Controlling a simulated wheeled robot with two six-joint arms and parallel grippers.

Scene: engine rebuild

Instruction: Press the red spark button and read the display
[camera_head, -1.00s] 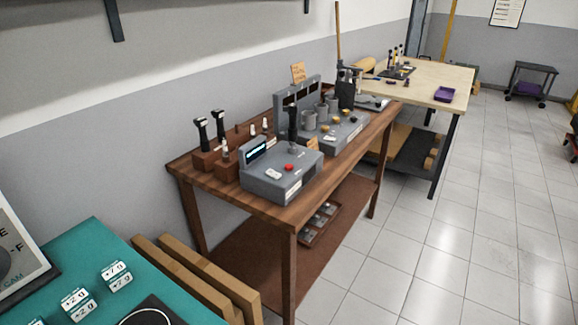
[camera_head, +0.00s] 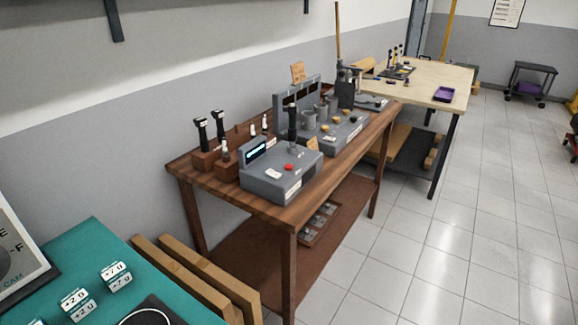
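The red spark button (camera_head: 289,167) sits on top of a grey tester box (camera_head: 273,186) at the near end of a brown wooden bench. The box has a small dark display (camera_head: 256,152) on its raised back part, with light blue-green marks too small to read. A white label lies on the box top to the left of the button. A black upright part stands behind the button. Neither of my grippers is in view.
Wooden blocks (camera_head: 206,160) holding black-topped parts stand left of the box. A second grey fixture (camera_head: 335,135) with cylinders stands behind it. A teal table (camera_head: 150,285) is at front left, with wooden beams (camera_head: 205,275) beside it. Tiled floor (camera_head: 450,240) is clear on the right.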

